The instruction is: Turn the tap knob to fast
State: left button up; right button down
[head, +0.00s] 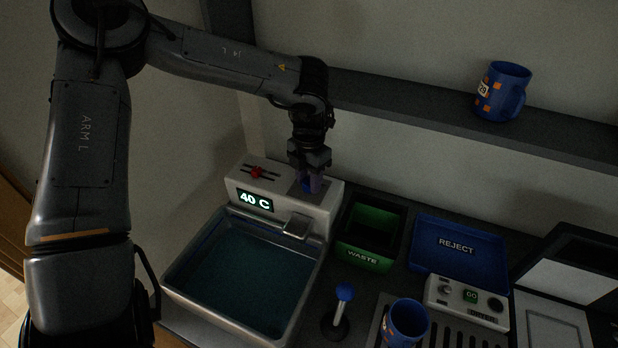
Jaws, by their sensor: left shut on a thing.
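The white tap unit (280,205) stands at the back of the sink, with a lit display (255,201) reading 40 C and a red slider (257,172) on top. My left gripper (308,186) reaches down to the right side of the unit's top. It is shut on the blue tap knob (305,186), which is mostly hidden by the fingers. The knob's setting marks cannot be read. The spout (297,226) juts over the sink (245,272), which holds bluish water. My right gripper is not in view.
A green WASTE bin (364,257) and a blue REJECT tray (457,245) stand to the right. A blue-topped lever (344,293), a blue mug (407,322) and a dryer box (468,301) are in front. Another patterned mug (502,92) sits on the shelf (450,115).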

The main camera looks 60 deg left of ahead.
pick_arm(q)
jog(key=shift+r, duration=0.1)
dwell(0.4)
jog(key=o, duration=1)
jog(key=shift+o, duration=0.2)
